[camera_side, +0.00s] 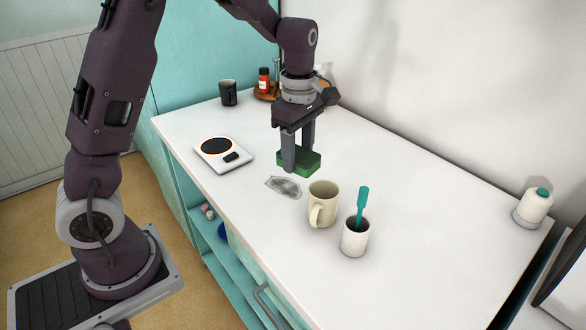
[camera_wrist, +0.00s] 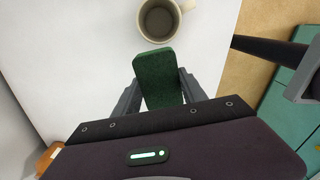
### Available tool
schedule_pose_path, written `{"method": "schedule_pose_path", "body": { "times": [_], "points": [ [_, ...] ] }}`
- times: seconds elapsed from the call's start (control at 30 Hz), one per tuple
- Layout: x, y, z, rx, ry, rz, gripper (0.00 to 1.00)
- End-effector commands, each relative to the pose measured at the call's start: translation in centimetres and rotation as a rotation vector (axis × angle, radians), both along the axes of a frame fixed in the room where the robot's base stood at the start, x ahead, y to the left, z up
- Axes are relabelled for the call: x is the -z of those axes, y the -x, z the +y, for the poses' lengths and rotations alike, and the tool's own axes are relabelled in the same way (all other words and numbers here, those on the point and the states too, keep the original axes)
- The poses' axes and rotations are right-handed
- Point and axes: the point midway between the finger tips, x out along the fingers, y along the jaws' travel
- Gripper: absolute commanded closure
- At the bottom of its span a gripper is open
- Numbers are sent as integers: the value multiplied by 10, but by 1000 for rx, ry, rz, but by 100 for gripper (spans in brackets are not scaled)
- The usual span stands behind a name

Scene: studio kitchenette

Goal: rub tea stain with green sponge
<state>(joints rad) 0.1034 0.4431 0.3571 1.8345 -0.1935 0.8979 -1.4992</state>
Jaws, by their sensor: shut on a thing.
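My gripper (camera_side: 299,163) is shut on the green sponge (camera_side: 313,161), which it holds low over the white counter. I cannot tell whether the sponge touches the surface. In the wrist view the sponge (camera_wrist: 160,75) sits between the two fingers of my gripper (camera_wrist: 159,90), its far end sticking out beyond them. No brown tea stain shows clearly in either view. A flat grey, leaf-shaped patch or dish (camera_side: 284,187) lies on the counter just in front of the sponge; I cannot tell which it is.
A cream mug (camera_side: 322,205), also in the wrist view (camera_wrist: 141,34), stands near the sponge. Beside it is a white cup (camera_side: 354,240) with a teal-handled tool. A scale (camera_side: 222,155) lies left; a dark mug (camera_side: 228,94) stands behind. The counter's right side is mostly clear.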

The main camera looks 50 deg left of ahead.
Motion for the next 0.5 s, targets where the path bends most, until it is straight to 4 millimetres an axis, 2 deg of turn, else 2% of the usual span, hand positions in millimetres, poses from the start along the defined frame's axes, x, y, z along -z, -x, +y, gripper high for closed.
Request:
{"method": "schedule_pose_path", "body": {
  "times": [0.1,0.17,0.2,0.4,0.5],
  "points": [
    [-24,-1,1,0,-2,-6,89],
    [-32,-1,0,0,-2,-3,89],
    [-30,-1,0,1,-2,1,89],
    [16,0,1,-1,0,5,89],
    [23,-1,1,-2,0,2,89]
  ]
}}
